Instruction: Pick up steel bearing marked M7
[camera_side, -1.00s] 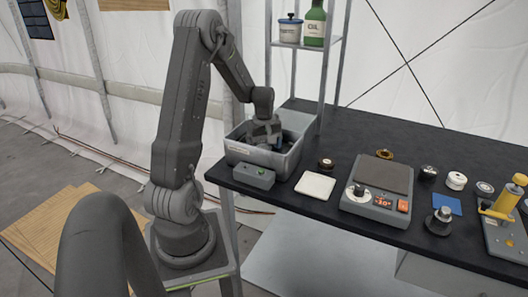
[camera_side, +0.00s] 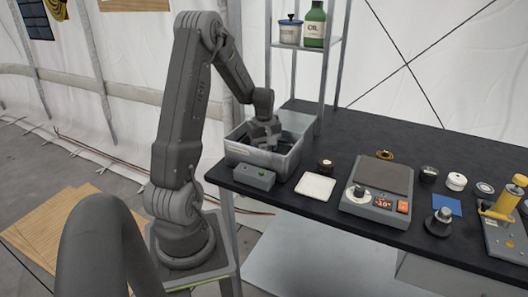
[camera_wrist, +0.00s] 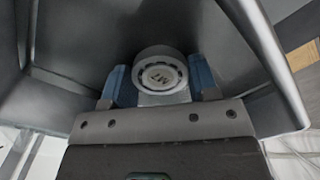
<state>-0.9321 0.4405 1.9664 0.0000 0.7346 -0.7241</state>
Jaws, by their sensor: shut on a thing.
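The steel bearing (camera_wrist: 160,72) is a pale ring with a light centre in the wrist view. Its mark reads upside down and looks like M7. My gripper (camera_wrist: 159,82) has its two blue fingers on either side of the bearing and is shut on it. The grey bin (camera_side: 262,160) stands at the left end of the black bench. My gripper (camera_side: 266,143) reaches down into it in the side view, where its fingers and the bearing are hidden. A bin wall (camera_wrist: 250,40) shows close on the right in the wrist view.
A small grey box with a green button (camera_side: 254,178) stands before the bin. A white pad (camera_side: 315,186), a dark round part (camera_side: 325,166) and a grey scale (camera_side: 383,178) lie to the right. A shelf post (camera_side: 325,75) rises behind the bin.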

